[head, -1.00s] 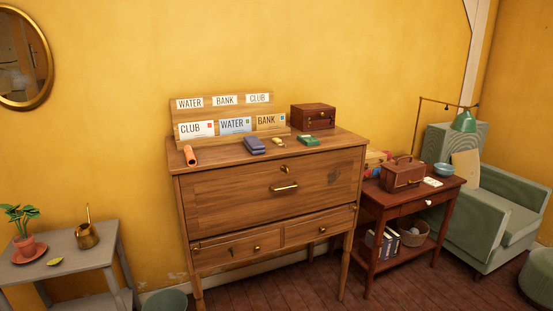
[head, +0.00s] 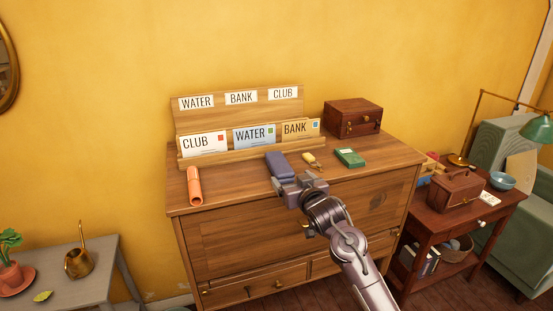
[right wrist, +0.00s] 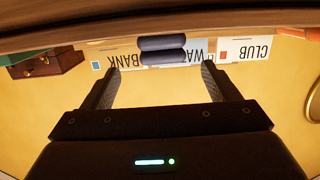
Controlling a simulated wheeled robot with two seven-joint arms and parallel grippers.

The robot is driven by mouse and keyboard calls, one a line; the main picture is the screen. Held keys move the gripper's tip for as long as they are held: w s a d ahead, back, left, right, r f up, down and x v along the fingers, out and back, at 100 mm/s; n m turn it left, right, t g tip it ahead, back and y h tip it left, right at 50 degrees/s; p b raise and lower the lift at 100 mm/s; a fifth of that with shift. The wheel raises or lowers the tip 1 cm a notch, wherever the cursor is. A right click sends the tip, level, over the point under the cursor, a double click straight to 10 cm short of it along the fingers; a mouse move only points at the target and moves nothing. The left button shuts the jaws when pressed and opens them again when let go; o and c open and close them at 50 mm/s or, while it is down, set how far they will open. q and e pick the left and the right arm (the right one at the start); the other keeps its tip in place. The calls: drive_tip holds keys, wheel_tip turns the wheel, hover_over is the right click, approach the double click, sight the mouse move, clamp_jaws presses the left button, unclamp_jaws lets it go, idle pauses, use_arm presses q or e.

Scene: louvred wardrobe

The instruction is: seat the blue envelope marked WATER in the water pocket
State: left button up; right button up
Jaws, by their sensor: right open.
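A wooden letter rack (head: 284,101) stands on the cabinet, with back labels WATER (head: 197,102), BANK and CLUB from left to right. The blue envelope marked WATER (head: 252,136) stands in the middle, below the BANK label. A white CLUB envelope (head: 203,143) stands at the left, below the WATER label. A tan BANK envelope (head: 295,129) stands at the right, below the CLUB label. My right gripper (head: 298,183) is open in front of the rack, near the cabinet's front edge. In the right wrist view, upside down, dark blue cases (right wrist: 162,43) partly hide the WATER envelope (right wrist: 197,47). My left gripper is out of view.
On the cabinet top (head: 232,184), an orange roll (head: 194,186) lies left, a dark blue case (head: 278,163) lies by my right gripper, and a yellow item (head: 311,160) and green box (head: 349,157) lie right. A brown chest (head: 351,118) stands at the back right.

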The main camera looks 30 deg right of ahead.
sight(287, 173)
drive_tip(key=x, duration=0.2)
drive_tip(key=f+x, duration=0.1)
drive_tip(key=x, duration=0.1)
drive_tip(key=shift+w+d, duration=0.1)
drive_tip(key=shift+w, duration=0.05)
drive_tip(key=shift+w+d+r+p, duration=0.1)
drive_tip(key=shift+w+r+p, duration=0.15)
drive_tip(key=shift+p, duration=0.25)
drive_tip(key=shift+w+r+p, duration=0.1)
drive_tip(key=shift+r+p, duration=0.25)
drive_tip(key=x, duration=0.2)
drive_tip(key=p+x, duration=0.1)
drive_tip(key=shift+w+f, duration=0.3)
drive_tip(key=shift+w, duration=0.05)
drive_tip(key=shift+w+f, duration=0.15)
drive_tip(key=shift+w, duration=0.15)
drive_tip(key=shift+s, duration=0.15)
drive_tip(key=c, duration=0.7)
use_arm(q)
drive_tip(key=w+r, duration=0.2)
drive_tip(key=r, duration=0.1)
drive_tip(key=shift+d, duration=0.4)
use_arm(e)
drive_tip(key=c, duration=0.5)
